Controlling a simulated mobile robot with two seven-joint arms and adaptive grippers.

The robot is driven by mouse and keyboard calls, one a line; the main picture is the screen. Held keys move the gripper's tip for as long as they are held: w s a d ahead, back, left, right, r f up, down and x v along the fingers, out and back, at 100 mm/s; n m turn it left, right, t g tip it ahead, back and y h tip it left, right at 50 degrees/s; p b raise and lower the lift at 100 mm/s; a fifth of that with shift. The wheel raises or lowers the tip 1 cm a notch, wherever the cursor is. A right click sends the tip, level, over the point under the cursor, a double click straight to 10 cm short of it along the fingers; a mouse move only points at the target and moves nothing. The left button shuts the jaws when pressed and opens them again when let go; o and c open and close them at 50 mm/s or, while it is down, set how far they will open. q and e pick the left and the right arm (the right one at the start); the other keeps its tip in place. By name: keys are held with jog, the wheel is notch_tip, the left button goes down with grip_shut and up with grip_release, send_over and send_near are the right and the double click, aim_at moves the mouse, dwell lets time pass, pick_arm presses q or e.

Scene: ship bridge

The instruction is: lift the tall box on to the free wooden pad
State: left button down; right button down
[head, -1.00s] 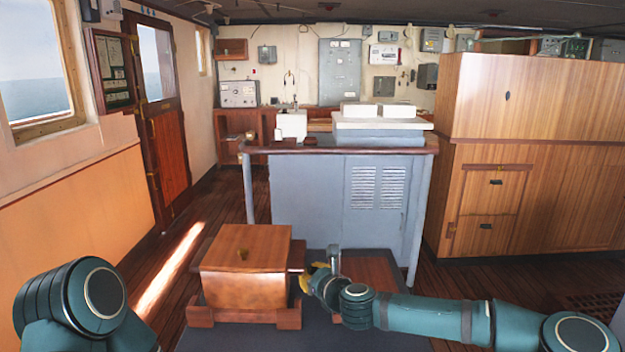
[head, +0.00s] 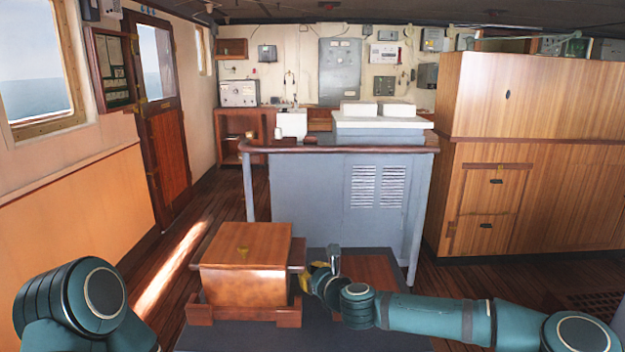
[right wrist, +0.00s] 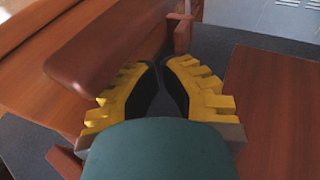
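The tall wooden box (head: 245,270) stands upright at the front left of the low dark platform, over a wooden pad (head: 200,313) with raised corner blocks. Bar-like handles stick out from its sides. The free wooden pad (head: 377,268) lies to its right, partly hidden by my right arm. My right gripper (head: 309,276) is at the box's right side, close by the right handle. In the right wrist view its yellow fingers (right wrist: 162,66) are nearly together by the handle (right wrist: 112,50), with nothing clearly between them. My left gripper is not visible.
A grey console (head: 320,195) with a wooden rail stands behind the platform. Wooden cabinets (head: 545,190) are at the right. Open plank floor (head: 165,265) with a sunlit strip lies left of the box.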

jog(key=shift+w+d+v, duration=0.1)
jog(key=shift+d+v, duration=0.05)
jog(key=shift+v, duration=1.35)
jog(key=shift+w+d+v, duration=0.1)
jog(key=shift+d+v, duration=0.05)
jog(key=shift+v, duration=1.35)
jog(key=shift+w+d+v, duration=0.1)
jog(key=shift+d+v, duration=0.05)
jog(key=shift+v, duration=1.35)
jog(key=shift+s, duration=4.05)
